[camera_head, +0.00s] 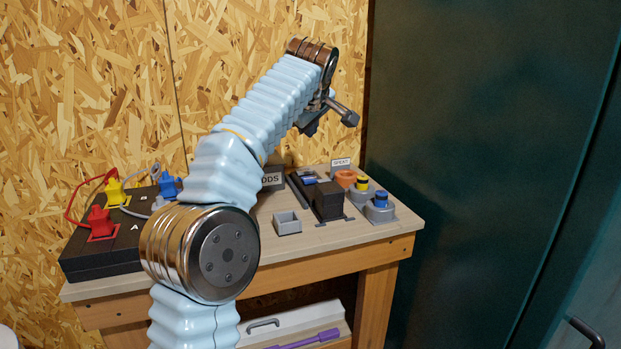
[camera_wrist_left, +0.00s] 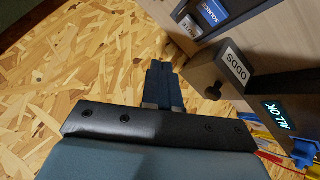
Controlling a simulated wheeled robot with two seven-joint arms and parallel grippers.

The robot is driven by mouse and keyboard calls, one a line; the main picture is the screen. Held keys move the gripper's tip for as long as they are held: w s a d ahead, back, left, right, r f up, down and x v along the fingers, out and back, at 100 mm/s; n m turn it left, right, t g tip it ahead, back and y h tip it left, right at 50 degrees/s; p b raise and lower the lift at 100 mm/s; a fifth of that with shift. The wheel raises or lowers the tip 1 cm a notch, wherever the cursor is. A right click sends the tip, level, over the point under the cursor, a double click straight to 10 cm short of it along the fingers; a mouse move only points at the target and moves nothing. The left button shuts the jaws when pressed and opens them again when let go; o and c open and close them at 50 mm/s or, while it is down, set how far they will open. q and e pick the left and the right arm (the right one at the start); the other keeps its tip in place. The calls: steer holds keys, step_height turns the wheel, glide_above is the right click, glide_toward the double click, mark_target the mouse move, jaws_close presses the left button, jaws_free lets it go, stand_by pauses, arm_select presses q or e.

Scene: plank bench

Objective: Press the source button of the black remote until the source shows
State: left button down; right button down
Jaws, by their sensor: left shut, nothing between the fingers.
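My left gripper (camera_head: 348,117) is raised above the back of the bench, against the chipboard wall, apart from everything on it. In the left wrist view its two fingers (camera_wrist_left: 163,86) are together and empty. A black blocky device (camera_head: 328,200) stands on the bench below my gripper. I cannot tell for sure which dark thing is the remote. My right gripper is not in view.
An "ODDS" sign (camera_wrist_left: 235,57) stands near an "ALL OK" display (camera_wrist_left: 279,114). A black box (camera_head: 90,257) with coloured plugs is at the left. A small grey bin (camera_head: 287,228), a "SPENT" sign (camera_head: 341,162) and a blue-topped knob (camera_head: 381,199) are on the bench (camera_head: 330,238).

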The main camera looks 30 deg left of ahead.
mark_target(310, 180)
arm_select(q)
step_height(310, 180, down, 4)
steer(key=shift+r, duration=0.25)
step_height(310, 180, down, 4)
steer(key=shift+r+b, duration=0.1)
steer(key=shift+b, duration=1)
steer(key=shift+f+b, duration=0.55)
steer(key=shift+f, duration=0.1)
stand_by(0.4)
steer(key=shift+f+b, duration=0.3)
steer(key=shift+b, duration=0.05)
steer(key=shift+f+b, duration=0.45)
steer(key=shift+b, duration=0.05)
stand_by(0.5)
stand_by(0.3)
steer(key=shift+r+p, duration=0.8)
steer(key=shift+r, duration=0.1)
steer(key=shift+r, duration=0.1)
